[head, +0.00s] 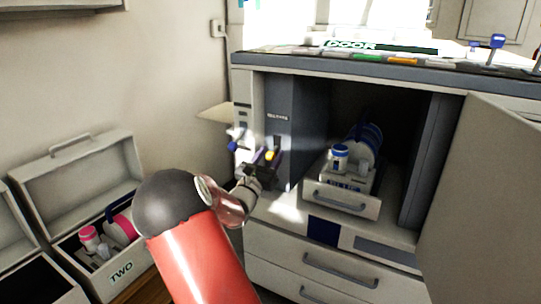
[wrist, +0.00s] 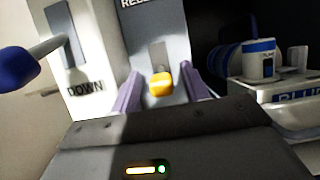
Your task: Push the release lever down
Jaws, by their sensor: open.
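The release lever (wrist: 160,84) has a yellow knob and a grey slot above it, on a grey panel with a partly cut-off label beginning "REL" in the wrist view. The yellow knob also shows in the head view (head: 270,155). My gripper (wrist: 159,92) is open, and its two purple fingers stand on either side of the knob in the picture. I cannot tell whether a finger touches it. In the head view my gripper (head: 263,162) is in front of the panel and partly hides it.
A blue-knobbed lever (wrist: 20,68) beside a "DOWN" label is close on the left. A bin labelled "BLUE" (wrist: 288,92), holding blue and white items, stands in the open cabinet at right. An open cabinet door (head: 480,200) stands further right. A case labelled "TWO" (head: 75,165) is at lower left.

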